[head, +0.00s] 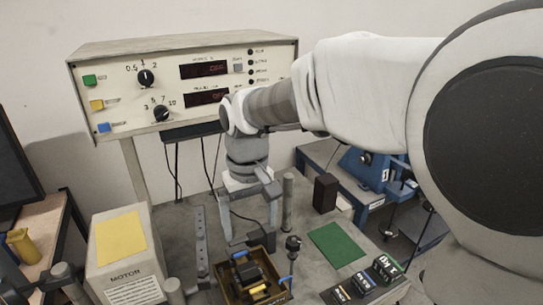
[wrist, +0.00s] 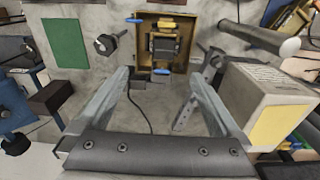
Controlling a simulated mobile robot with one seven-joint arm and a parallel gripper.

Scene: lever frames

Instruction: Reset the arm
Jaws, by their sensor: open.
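My gripper (head: 252,212) points down above the grey workbench, in front of the control panel. In the wrist view my gripper (wrist: 158,80) shows its two fingers spread apart with nothing between them. Below and beyond the fingertips is a brown open tray (head: 229,292) that holds a dark device with yellow and blue parts (head: 247,272). The same device shows in the wrist view (wrist: 164,42), beyond the fingertips. My white arm comes in from the right in the head view and covers part of the panel's right side.
The control panel (head: 215,55) has knobs, displays and coloured buttons. A box marked MOTOR (head: 125,270) stands at left. A black knobbed post (head: 293,243), a green mat (head: 334,246), a black block (head: 325,193) and several dark labelled blocks (head: 385,268) stand at right. A dark cable crosses the bench.

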